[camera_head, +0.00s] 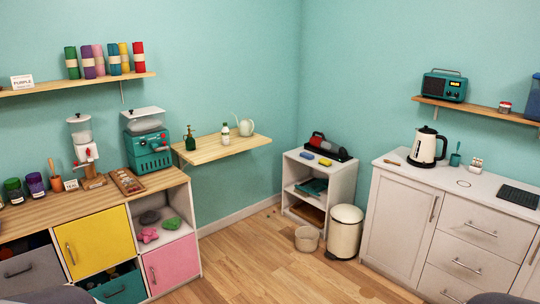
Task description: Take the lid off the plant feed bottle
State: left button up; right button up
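A small white bottle with a green band (225,133), which looks like the plant feed bottle, stands upright on the wooden wall shelf (245,148) near the corner. Its top is pale, and at this size I cannot make out the lid clearly. A dark green pump or spray bottle (190,140) stands to its left, and a cream watering can (245,127) stands just to its right. Neither of my grippers is in view. Only dark rounded parts, probably of my arms, show at the bottom edge, far from the shelf.
A wooden-topped cabinet (100,206) with coloured drawers stands left of the shelf. A white cart (336,178), bin (345,231) and small basket (307,239) stand right of it. White drawers (470,226) fill the right.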

aim_at(225, 130)
jog(key=i+l, duration=0.1)
jog(key=i, duration=2.8)
jog(key=j+u, duration=0.05)
jog(key=j, duration=0.05)
